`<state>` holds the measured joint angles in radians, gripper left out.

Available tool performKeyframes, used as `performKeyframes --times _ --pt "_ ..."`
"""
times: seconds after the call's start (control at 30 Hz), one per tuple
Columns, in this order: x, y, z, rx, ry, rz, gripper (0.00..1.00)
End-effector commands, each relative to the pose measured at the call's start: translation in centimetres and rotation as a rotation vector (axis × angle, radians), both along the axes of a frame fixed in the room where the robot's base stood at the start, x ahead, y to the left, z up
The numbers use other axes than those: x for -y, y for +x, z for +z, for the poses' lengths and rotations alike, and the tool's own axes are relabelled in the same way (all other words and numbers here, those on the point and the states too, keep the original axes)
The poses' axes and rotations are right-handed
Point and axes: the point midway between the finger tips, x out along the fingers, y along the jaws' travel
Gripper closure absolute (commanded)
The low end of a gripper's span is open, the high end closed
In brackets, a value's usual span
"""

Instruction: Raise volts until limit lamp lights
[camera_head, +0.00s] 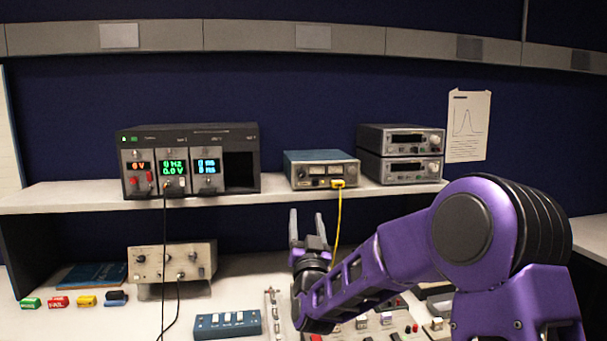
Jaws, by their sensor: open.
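A black rack (188,130) stands on the shelf at left. Its first module (139,173) has a red display reading about 0 V, with red controls below. The second module (174,169) has a green display reading about 0.0 V. The third module (208,169) has a blue display, too small to read surely. A teal metered unit (320,169) stands mid-shelf with a yellow plug and cable. I cannot tell which light is the limit lamp, or see one clearly lit. My gripper (307,216) points up, open and empty, in front of and below the teal unit, apart from it.
Two stacked grey instruments (401,154) stand at right on the shelf (75,197). On the bench are a beige box (172,263), a blue switch box (227,324), coloured blocks (58,302) and a control panel (375,326) partly behind my arm. A black cable and the yellow cable hang down.

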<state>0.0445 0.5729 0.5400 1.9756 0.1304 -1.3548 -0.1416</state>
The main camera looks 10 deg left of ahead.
Motion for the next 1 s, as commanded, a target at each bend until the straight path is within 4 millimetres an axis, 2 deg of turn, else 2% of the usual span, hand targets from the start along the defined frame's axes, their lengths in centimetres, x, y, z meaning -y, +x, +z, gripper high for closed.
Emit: performKeyframes --times 0.7,1.0 --pt "-2.0 11.9 5.0 0.002 -0.003 0.000 0.39" --pt "-2.4 14.8 6.1 0.001 -0.004 0.000 0.39"
